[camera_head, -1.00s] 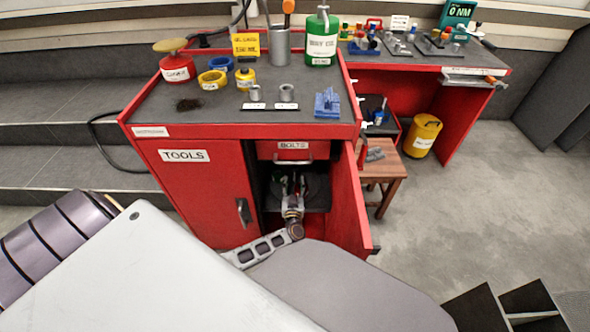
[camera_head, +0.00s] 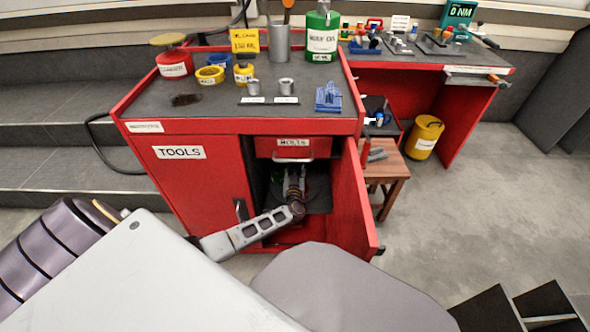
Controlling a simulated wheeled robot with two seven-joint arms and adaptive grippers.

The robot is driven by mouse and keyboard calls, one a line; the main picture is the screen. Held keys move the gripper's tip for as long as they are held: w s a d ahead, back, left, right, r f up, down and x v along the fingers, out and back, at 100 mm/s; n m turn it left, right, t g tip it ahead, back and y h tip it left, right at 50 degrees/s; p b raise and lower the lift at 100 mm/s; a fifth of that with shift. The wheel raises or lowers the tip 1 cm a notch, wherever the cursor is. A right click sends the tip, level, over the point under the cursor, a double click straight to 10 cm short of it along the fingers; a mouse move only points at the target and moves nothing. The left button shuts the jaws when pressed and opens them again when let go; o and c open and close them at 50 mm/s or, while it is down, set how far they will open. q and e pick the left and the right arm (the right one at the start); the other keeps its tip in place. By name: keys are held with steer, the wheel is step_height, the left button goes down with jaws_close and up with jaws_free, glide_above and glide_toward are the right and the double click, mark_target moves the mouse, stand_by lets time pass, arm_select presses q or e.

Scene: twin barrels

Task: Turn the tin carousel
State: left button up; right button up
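The tin carousel appears to be the dark, round-edged platform (camera_head: 319,197) inside the open right half of the red cabinet. It is shadowed and partly hidden by my arm. A dark green thing, perhaps a tin, shows dimly beside the gripper; labels there cannot be read. My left gripper (camera_head: 294,180) reaches into this opening from the front, below the BOLTS drawer. Its fingertips are small and dark against the interior, so I cannot tell whether they are open or touch anything. My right gripper is not in view.
The opened red door (camera_head: 353,205) stands close to the right of my wrist. The shut TOOLS door (camera_head: 190,185) is on the left and the BOLTS drawer (camera_head: 292,145) above. A wooden stool (camera_head: 389,170) and yellow canister (camera_head: 424,137) stand to the right.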

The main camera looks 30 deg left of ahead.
arm_select(q)
steer(key=shift+w, duration=0.1)
jaws_close()
stand_by(0.4)
steer(key=shift+w, duration=0.1)
